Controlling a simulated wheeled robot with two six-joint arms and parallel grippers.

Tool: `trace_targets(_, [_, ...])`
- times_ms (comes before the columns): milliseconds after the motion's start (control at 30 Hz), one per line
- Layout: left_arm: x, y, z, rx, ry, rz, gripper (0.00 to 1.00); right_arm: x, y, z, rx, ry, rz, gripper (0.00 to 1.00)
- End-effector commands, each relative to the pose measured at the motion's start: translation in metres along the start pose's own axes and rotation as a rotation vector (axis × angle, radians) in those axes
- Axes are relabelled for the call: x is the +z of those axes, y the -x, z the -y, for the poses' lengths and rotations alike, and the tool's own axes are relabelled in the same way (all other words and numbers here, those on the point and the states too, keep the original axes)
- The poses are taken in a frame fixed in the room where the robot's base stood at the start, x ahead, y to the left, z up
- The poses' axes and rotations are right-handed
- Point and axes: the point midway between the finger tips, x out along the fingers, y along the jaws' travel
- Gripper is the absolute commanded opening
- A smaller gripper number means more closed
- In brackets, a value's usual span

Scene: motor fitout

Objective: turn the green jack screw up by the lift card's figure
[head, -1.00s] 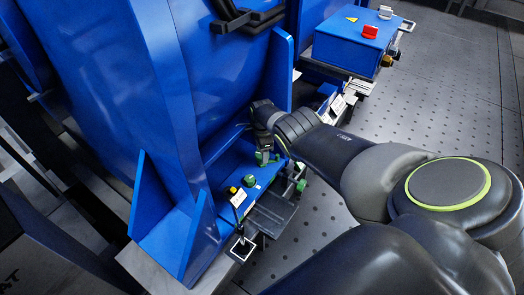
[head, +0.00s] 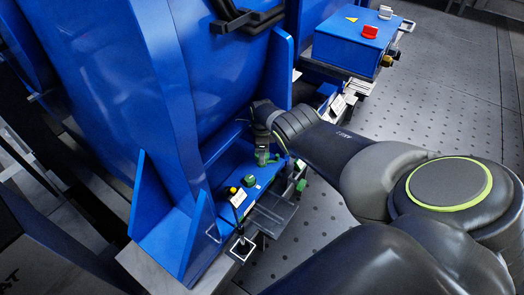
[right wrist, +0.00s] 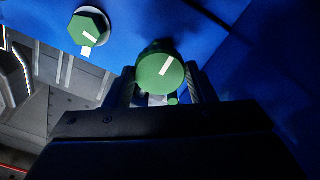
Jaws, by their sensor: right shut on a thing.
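In the right wrist view a round green screw head (right wrist: 160,70) with a white line mark sits between the two fingers of my right gripper (right wrist: 162,92), which is shut on it. The white line slants toward the upper right. A second green head, hexagonal (right wrist: 88,28), with a white mark, stands apart at the upper left. In the head view my right gripper (head: 263,156) reaches down to the blue foot (head: 228,178) of the machine and largely hides the screw. Another green head (head: 249,181) shows nearby. A small white card (head: 238,198) stands there, its print unreadable. My left gripper is not in view.
A yellow knob (head: 233,190) sits beside the card. The large blue housing (head: 190,80) rises close to my right gripper. A blue box (head: 350,45) with a red switch (head: 371,32) stands at the back. Perforated floor (head: 330,220) is open at right.

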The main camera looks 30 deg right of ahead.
Motion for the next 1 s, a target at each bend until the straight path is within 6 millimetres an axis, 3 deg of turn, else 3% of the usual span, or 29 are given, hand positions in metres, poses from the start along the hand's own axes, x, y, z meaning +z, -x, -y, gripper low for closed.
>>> trace_targets(100, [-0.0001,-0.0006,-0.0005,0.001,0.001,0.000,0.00,-0.0010,-0.0041,-0.0034,0.007,0.000,-0.002,0.27])
trace_targets(133, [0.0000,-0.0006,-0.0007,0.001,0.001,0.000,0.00,-0.0010,-0.0042,-0.0034,0.007,0.000,-0.002,0.54])
trace_targets(267, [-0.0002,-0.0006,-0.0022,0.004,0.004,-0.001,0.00,-0.0009,-0.0033,-0.0027,0.006,0.000,-0.002,0.71])
trace_targets(667, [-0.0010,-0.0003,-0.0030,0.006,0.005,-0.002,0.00,-0.0004,-0.0010,-0.0009,0.002,0.026,-0.001,0.72])
trace_targets(1000, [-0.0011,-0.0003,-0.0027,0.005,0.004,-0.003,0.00,-0.0004,-0.0008,-0.0004,0.001,0.303,0.000,0.72])
